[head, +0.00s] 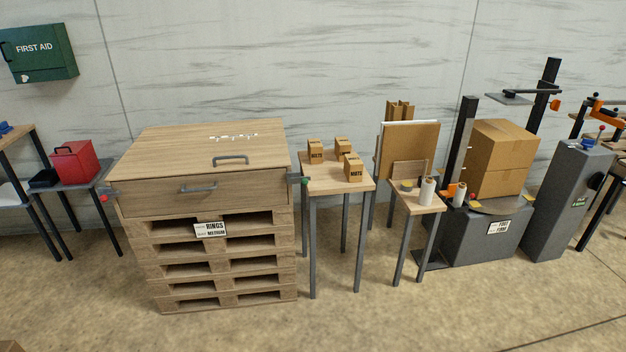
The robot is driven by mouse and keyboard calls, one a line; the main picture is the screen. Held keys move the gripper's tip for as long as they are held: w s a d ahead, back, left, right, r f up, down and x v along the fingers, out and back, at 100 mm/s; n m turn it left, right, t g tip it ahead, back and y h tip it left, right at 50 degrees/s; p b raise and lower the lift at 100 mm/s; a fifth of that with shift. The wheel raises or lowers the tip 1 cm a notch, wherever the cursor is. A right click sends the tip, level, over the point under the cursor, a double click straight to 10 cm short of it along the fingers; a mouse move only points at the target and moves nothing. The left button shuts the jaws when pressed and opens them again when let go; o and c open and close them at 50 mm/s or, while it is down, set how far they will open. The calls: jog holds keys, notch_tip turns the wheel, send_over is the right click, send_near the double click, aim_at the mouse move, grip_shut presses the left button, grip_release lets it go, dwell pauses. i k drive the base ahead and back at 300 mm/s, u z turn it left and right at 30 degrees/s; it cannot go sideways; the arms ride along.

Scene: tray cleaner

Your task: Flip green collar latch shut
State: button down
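The wooden pallet collar (150,195) sits on a stack of pallets left of centre, with a flat wooden lid (180,145) on top. The green collar latch (305,181) is a small green-tipped piece on a dark bracket at the collar's right front corner. It sticks out to the right, close to the small table's left edge. It is too small to tell whether it is open or shut. A red-tipped latch (104,198) is at the left front corner. My gripper is not in view.
A small table (335,185) with several cartons stands right beside the green latch. A narrower table (418,203) with rolls and a grey wrapping machine (480,235) are farther right. A red toolbox (75,162) is at left.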

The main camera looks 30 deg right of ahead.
aim_at(304, 180)
jog(key=z, duration=0.1)
jog(key=i, duration=1)
jog(key=u, duration=0.05)
